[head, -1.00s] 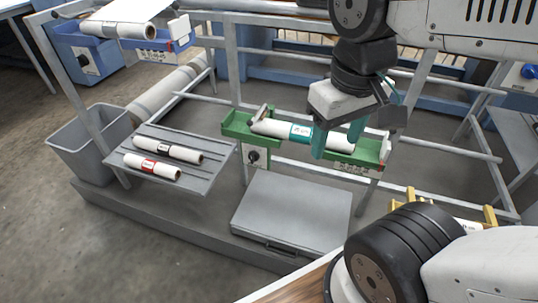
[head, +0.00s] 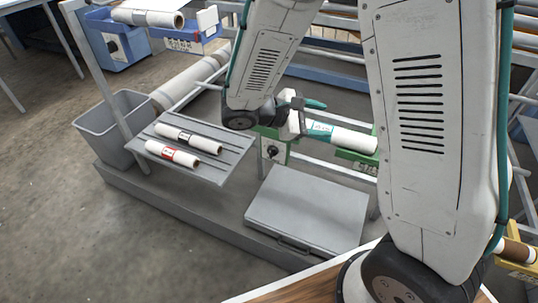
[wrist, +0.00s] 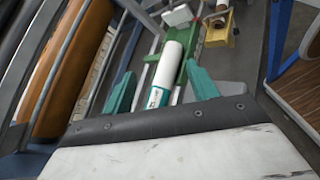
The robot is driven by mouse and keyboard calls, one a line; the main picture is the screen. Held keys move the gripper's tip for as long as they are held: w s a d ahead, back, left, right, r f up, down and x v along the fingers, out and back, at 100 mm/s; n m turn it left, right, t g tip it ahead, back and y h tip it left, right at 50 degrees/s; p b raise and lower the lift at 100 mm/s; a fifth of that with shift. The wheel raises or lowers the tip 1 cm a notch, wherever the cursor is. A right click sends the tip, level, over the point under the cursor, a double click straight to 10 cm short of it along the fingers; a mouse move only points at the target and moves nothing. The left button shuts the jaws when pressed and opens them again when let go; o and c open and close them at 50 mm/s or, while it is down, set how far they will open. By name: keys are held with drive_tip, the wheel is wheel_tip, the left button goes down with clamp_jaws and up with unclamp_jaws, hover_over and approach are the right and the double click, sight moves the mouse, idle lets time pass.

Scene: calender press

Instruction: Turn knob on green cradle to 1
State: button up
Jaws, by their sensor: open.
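The green cradle (head: 360,158) holds a white roll (head: 352,139) with a teal label. The knob's setting is too small to read. My gripper (head: 316,112) is above the left part of the cradle, up and to the right of the knob, partly hidden by my arm. In the wrist view my gripper (wrist: 159,72) has its teal fingers apart, with the roll (wrist: 168,67) and green cradle (wrist: 186,68) showing between and beyond them. The knob does not show there.
A grey shelf (head: 210,168) with two rolls is to the left of the knob. A grey case (head: 307,207) lies below the cradle. A blue cradle (head: 178,34) is at upper left, a grey bin (head: 112,125) at far left, a yellow cradle (head: 518,262) at right.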

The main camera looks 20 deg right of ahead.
drive_tip(key=w+a+f+n+t+h, duration=0.2)
drive_tip(key=w+a+f+n+t, duration=0.45)
drive_tip(key=f, duration=0.35)
drive_tip(key=n+t+y, duration=0.3)
drive_tip(key=n+t, duration=0.4)
drive_tip(key=n, duration=0.2)
approach(270, 153)
drive_tip(key=x, duration=0.9)
drive_tip(key=shift+w+d, duration=0.15)
drive_tip(key=shift+d, duration=0.05)
drive_tip(key=shift+n, duration=0.25)
drive_tip(key=c, duration=1)
